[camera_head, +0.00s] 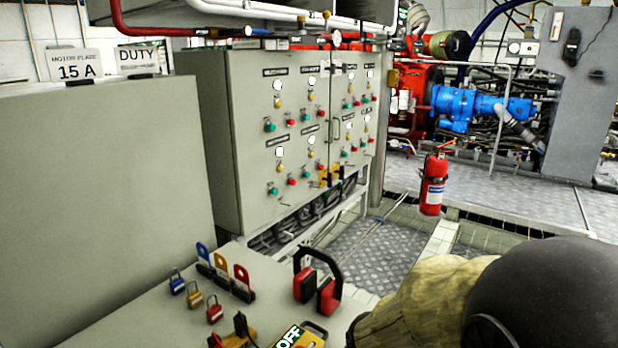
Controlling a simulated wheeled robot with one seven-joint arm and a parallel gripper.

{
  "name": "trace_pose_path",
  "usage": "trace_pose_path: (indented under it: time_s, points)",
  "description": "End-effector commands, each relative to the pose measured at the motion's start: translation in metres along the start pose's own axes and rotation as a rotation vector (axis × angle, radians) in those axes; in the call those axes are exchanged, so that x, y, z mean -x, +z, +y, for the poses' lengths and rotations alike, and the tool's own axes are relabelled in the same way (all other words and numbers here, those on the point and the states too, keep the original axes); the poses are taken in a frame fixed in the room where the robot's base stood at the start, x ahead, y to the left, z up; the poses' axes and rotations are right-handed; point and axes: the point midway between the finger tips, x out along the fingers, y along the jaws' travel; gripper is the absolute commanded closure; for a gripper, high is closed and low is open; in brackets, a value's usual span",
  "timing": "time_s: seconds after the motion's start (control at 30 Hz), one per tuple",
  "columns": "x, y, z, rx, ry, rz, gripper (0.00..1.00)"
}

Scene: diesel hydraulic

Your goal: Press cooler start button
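A grey-green electrical cabinet (280,135) with two doors stands in the middle of the head view. Its doors carry several groups of round white dials, yellow lamps, and green and red buttons. Green buttons show at the upper left group (270,125) and the lower left group (272,188) of the left door. More small buttons (350,103) sit on the right door. The labels above the groups are too small to read, so I cannot tell which button is the cooler start. My gripper is not in view.
A grey bench (165,315) in front holds colored padlocks (194,297), upright tags (221,266) and a red-black lockout device (316,284). A beige and black bulky shape (430,300) fills the lower right. A red extinguisher (432,188) stands right of the cabinet. Metal-plate floor (365,250) shows between.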

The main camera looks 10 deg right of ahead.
Motion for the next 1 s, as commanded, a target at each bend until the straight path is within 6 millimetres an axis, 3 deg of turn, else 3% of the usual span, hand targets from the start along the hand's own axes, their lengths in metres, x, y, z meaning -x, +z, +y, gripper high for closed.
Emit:
trace_pose_path:
  time_s: [0.07,0.47,1.0]
  points:
    - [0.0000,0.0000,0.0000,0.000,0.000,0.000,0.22]
    - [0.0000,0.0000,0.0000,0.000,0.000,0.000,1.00]
    - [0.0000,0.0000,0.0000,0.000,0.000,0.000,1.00]
